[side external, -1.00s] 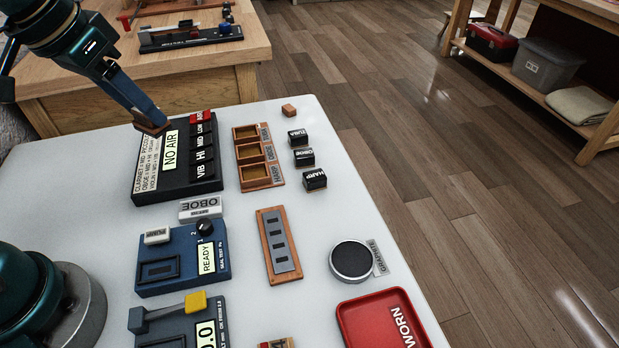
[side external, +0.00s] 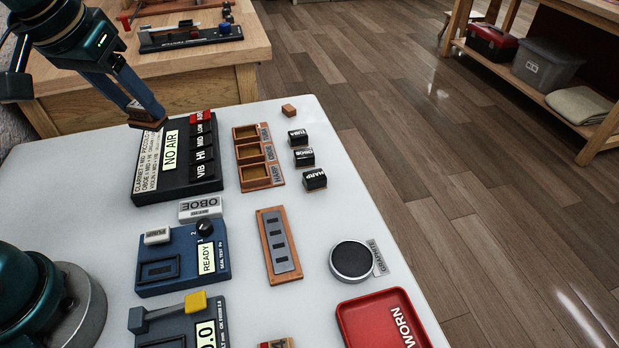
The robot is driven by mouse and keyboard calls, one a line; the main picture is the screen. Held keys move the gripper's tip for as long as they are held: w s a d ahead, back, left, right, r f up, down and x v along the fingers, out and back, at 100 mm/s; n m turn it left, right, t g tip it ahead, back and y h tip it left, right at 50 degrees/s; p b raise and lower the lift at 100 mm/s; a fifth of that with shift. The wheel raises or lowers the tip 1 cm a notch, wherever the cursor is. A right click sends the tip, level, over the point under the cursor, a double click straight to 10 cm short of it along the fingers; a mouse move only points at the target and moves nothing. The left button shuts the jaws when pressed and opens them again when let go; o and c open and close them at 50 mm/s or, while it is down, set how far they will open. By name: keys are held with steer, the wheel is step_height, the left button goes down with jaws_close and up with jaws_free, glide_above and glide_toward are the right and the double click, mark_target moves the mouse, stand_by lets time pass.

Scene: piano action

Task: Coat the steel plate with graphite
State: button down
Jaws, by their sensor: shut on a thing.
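The steel plate (side external: 285,257) is grey with several dark slots and lies in a wooden frame (side external: 265,217) at the middle of the white table. A round tin with a dark top (side external: 351,258), beside a label reading GRAPHITE (side external: 377,256), stands to its right. My gripper (side external: 146,111) is at the upper left, above the far left corner of the black NO AIR panel. It is shut on a small brown block (side external: 147,123) with a dark underside. The gripper is well away from the plate and the tin.
A red WORN tray (side external: 362,322) is at the front right. A blue READY tester (side external: 183,258) stands left of the plate. A black NO AIR panel (side external: 180,180), a wooden three-slot rack (side external: 262,176) and black labelled blocks (side external: 315,179) stand behind.

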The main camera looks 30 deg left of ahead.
steer(key=shift+w+d+f+n, duration=0.1)
steer(key=shift+w+d+n, duration=0.15)
steer(key=shift+n, duration=0.25)
steer(key=w+d+f, duration=0.2)
steer(key=d+f, duration=0.1)
steer(key=d, duration=1)
steer(key=s+d+f+m+h, duration=0.1)
steer(key=s+d+f+m, duration=0.15)
steer(key=d, duration=0.25)
steer(key=s+d+f+m, duration=0.1)
steer(key=s+d, duration=0.3)
steer(key=d, duration=0.2)
steer(key=shift+w+a+f, duration=0.1)
steer(key=shift+w+f, duration=0.05)
steer(key=shift+f, duration=1.4)
steer(key=shift+w+a+f, duration=0.1)
steer(key=shift+f, duration=1.45)
step_height(320, 180, down, 2)
steer(key=shift+f, duration=0.1)
steer(key=shift+w+a, duration=0.55)
steer(key=shift+w, duration=0.1)
steer(key=shift+w+a, duration=3.7)
steer(key=shift+a, duration=0.05)
steer(key=shift+s+d, duration=4.3)
steer(key=shift+d, duration=0.1)
step_height(320, 180, up, 8)
